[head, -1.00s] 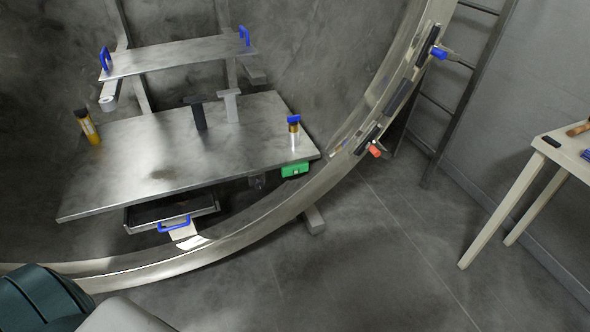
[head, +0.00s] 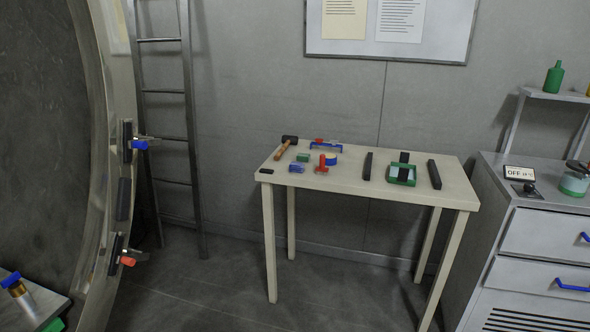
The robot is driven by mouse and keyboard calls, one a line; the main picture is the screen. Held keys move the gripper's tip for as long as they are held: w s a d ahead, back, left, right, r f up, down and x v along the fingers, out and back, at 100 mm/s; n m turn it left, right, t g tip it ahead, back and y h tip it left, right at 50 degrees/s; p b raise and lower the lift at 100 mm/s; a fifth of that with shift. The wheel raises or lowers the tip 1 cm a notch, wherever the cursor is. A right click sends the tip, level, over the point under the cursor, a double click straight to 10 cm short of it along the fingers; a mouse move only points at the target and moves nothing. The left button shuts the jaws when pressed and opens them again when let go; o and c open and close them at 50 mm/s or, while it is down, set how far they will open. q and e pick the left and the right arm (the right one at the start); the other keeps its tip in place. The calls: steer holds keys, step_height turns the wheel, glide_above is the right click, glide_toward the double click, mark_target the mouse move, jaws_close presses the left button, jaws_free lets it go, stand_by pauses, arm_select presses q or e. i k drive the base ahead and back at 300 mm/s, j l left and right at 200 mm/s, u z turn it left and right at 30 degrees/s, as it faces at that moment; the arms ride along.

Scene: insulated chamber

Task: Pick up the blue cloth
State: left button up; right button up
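I cannot clearly make out a blue cloth in the head view. A small blue item (head: 296,168) lies near the left front of the cream table (head: 345,184), but it is too small to tell what it is. Neither of my grippers is in view.
A hammer (head: 286,148), a green block (head: 303,157), a green-framed tray (head: 402,173) and dark bars share the table. A ladder (head: 165,95) stands left. The round chamber rim (head: 97,190) is at far left. A drawer cabinet (head: 540,250) stands right. Grey floor before the table is clear.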

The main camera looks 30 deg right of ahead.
mark_target(295, 167)
steer(key=u, duration=1.3)
steer(key=z, duration=2.15)
steer(key=u, duration=0.3)
steer(key=i+l+u, duration=0.2)
steer(key=u, duration=0.2)
steer(key=i+l+u, duration=0.2)
steer(key=u, duration=0.15)
steer(key=i+l+u, duration=0.1)
steer(key=l+u, duration=0.3)
